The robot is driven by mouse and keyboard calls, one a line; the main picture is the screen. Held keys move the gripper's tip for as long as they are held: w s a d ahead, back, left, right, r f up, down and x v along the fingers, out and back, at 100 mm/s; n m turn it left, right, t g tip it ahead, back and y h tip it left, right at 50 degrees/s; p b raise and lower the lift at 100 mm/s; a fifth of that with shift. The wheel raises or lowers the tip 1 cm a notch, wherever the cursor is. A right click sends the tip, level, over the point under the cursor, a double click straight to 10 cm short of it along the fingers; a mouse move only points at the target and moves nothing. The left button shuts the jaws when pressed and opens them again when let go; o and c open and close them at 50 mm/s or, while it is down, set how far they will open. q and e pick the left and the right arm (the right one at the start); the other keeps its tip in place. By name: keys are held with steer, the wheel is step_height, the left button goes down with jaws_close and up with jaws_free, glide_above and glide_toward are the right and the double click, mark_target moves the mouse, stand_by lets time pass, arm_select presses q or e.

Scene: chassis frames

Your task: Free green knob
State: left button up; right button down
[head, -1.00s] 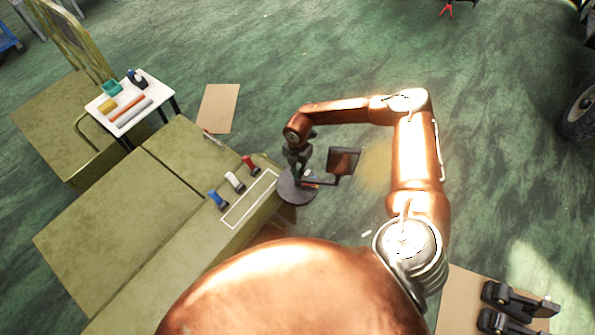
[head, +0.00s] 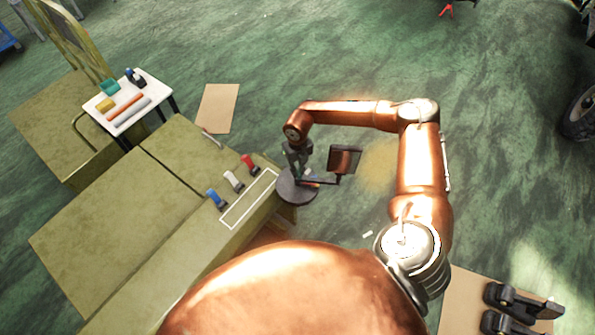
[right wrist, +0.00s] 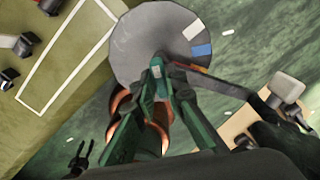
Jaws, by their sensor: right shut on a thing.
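My right gripper (head: 298,172) reaches down over a round grey disc (head: 290,193) at the corner of the olive bench. In the right wrist view its two fingers (right wrist: 157,76) close together over the disc (right wrist: 140,35). They are shut on a small greenish piece at the disc's lower edge, which I take for the green knob (right wrist: 157,66); the fingers hide most of it. The disc carries white, blue and orange marks. A dark bar (right wrist: 222,86) runs right from beside the fingertips. My left gripper is not in view.
Blue (head: 216,197), white (head: 233,180) and red (head: 250,163) handles stand on the olive bench (head: 120,225) beside a white outlined rectangle. A dark square plate (head: 343,160) stands right of the gripper. A small white table (head: 150,88) holds parts.

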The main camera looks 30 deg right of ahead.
mark_target(298, 171)
steer(key=n+b, duration=0.2)
steer(key=n, duration=0.3)
stand_by(0.6)
steer(key=c, duration=2)
jaws_free()
steer(key=shift+o, duration=0.2)
steer(key=shift+r, duration=0.1)
step_height(298, 171, up, 12)
